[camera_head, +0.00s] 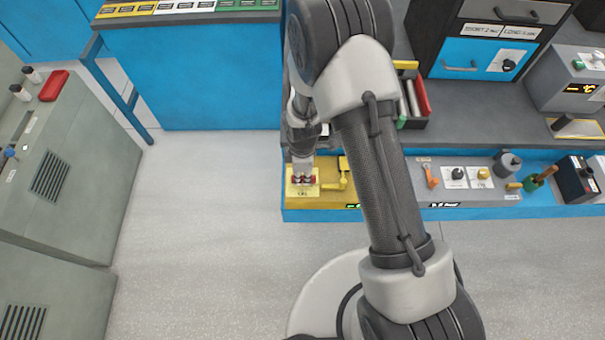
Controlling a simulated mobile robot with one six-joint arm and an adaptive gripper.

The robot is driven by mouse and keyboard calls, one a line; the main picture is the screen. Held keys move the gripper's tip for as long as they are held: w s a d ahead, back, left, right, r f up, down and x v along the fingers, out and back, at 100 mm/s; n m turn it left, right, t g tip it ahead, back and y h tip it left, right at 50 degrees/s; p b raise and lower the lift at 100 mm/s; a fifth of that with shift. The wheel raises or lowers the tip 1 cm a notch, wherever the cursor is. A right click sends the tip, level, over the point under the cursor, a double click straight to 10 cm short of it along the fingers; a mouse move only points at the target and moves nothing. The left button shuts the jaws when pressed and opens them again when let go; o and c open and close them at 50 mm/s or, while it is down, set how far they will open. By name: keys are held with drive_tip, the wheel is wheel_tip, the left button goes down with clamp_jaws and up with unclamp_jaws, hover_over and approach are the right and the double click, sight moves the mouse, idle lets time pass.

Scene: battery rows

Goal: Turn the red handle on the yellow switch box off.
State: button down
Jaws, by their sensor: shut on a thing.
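The yellow switch box (326,196) sits at the left end of the low blue shelf, in the middle of the head camera view. A small red handle (312,181) shows at its left part, above a label. My gripper (302,178) reaches down from above, and its fingers are shut on the red handle. The fingers and the arm hide part of the handle, so its exact angle is hard to tell. A yellow lever (344,180) stands on the box just right of my gripper.
My forearm crosses the view and hides part of the shelf. Right of it are an orange handle (431,176), two knobs and a black battery-like box (577,180). A grey cabinet (70,170) stands at left. The floor between is clear.

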sight(303, 177)
drive_tip(key=c, duration=1.6)
unclamp_jaws()
drive_tip(key=shift+o, duration=0.2)
wheel_tip(303, 177, up, 12)
